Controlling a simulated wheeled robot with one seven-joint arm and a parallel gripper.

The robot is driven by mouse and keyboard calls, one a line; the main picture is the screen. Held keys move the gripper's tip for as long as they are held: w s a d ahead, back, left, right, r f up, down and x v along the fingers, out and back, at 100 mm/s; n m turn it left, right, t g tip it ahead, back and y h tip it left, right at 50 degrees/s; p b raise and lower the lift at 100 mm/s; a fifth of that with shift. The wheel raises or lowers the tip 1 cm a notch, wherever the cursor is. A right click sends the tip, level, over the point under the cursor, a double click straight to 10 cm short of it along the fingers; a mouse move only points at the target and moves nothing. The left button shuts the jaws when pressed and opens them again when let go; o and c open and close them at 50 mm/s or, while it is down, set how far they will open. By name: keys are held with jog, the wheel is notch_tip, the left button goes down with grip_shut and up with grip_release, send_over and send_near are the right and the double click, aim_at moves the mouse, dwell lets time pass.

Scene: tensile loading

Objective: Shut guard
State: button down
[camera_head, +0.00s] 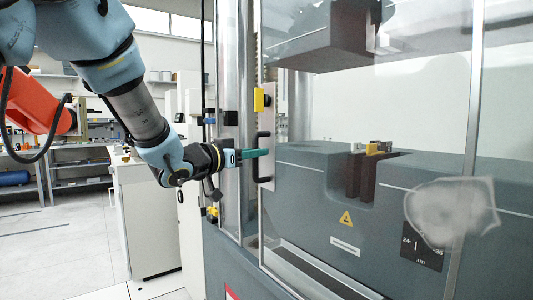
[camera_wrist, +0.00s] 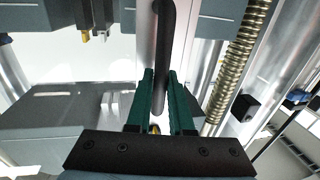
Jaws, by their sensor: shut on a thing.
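The guard is a clear panel (camera_head: 420,120) with thin metal edges, in front of the grey testing machine in the head view. Its black bar handle (camera_head: 263,160) stands upright on a pale plate at the panel's left edge, and shows in the wrist view (camera_wrist: 165,35). My gripper (camera_head: 261,153) comes from the left with its green fingers on the handle; in the wrist view the fingers (camera_wrist: 162,80) lie either side of it. The handle's gripped part is partly hidden. A yellow block (camera_head: 258,100) sits above the handle. I cannot tell how wide the guard stands open.
Behind the panel are the upper dark grip block (camera_head: 322,45) and the lower grips (camera_head: 362,175). A metal column (camera_head: 228,75) with small blue and black blocks stands left of the guard edge. A white cabinet (camera_head: 145,220) stands at left; floor beside it is open.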

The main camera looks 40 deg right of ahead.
jog(key=w+p, duration=0.2)
jog(key=w, duration=1.1)
jog(key=shift+w+d+p, duration=0.2)
jog(key=shift+d+p, duration=0.1)
jog(key=shift+p, duration=0.05)
jog(key=shift+r, duration=0.15)
jog(key=c, duration=1.1)
grip_release()
jog(key=shift+w, duration=0.15)
jog(key=o, duration=0.3)
jog(key=s+a+b, duration=0.1)
jog(key=a+b, duration=0.2)
jog(key=a, duration=0.7)
jog(key=shift+s+a, duration=0.3)
jog(key=shift+s, duration=0.05)
